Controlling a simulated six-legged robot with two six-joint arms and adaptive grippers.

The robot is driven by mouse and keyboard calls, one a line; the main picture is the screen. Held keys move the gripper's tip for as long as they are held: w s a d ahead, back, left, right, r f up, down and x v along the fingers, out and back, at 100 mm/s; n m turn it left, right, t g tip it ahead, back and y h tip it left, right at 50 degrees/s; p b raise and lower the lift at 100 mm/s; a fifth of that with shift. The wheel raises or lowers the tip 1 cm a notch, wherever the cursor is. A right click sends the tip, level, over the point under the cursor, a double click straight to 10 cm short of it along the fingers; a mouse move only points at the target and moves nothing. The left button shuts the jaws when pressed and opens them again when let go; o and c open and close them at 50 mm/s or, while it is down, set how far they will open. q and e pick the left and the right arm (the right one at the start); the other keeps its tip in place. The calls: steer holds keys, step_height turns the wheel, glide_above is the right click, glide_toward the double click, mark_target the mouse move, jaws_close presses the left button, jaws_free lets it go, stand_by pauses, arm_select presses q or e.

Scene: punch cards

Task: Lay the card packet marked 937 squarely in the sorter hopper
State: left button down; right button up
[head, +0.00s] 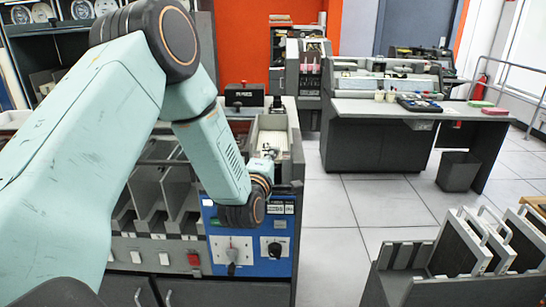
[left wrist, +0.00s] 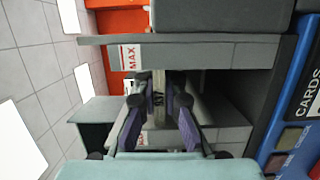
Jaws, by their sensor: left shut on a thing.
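The sorter hopper (head: 296,140) is a grey open trough on top of the sorter, beyond my left forearm. Pale card stock (head: 270,142) shows inside it. My left gripper (head: 268,153) is at the hopper's near part, partly hidden by my wrist. In the left wrist view the hopper's grey wall (left wrist: 205,53) crosses the picture with a red MAX label. My left gripper (left wrist: 158,88) is shut on a narrow pale thing between its fingertips, apparently the card packet. My right gripper is not in view.
The sorter's blue control panel (head: 252,238) and open pockets (head: 150,200) lie below the hopper. A grey card rack (head: 455,260) stands at the lower right. A desk (head: 415,110) and waste bin (head: 458,171) stand beyond. The tiled floor between is clear.

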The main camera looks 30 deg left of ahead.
arm_select(q)
steer(key=shift+f+b, duration=1.85)
steer(key=shift+f, duration=0.3)
steer(key=c, duration=1.4)
jaws_free()
steer(key=v, duration=1.2)
steer(key=shift+r, duration=0.1)
